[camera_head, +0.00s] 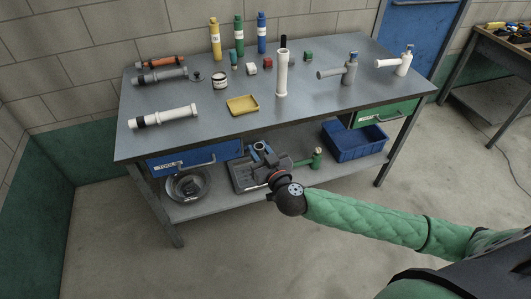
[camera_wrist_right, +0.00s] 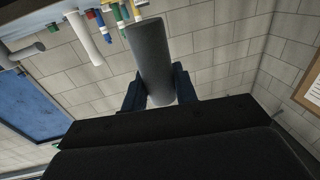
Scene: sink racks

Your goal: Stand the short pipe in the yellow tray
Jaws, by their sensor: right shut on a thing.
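A plain grey pipe (camera_wrist_right: 152,50) is between the dark blue fingers of my right gripper (camera_wrist_right: 158,88) in the right wrist view. The gripper is shut on it, and the pipe sticks out past the fingertips. In the head view my right gripper (camera_head: 264,155) is in front of the workbench, below the level of its top; the pipe is hard to make out there. The yellow tray (camera_head: 243,105) lies near the front edge of the bench top and looks empty. My left gripper is not in view.
A tall white pipe (camera_head: 282,76) stands right of the tray. A white pipe (camera_head: 165,116) lies to its left. A white tin (camera_head: 220,81), small blocks and several bottles stand behind. A blue crate (camera_head: 355,145) is on the lower shelf. The front right bench top is clear.

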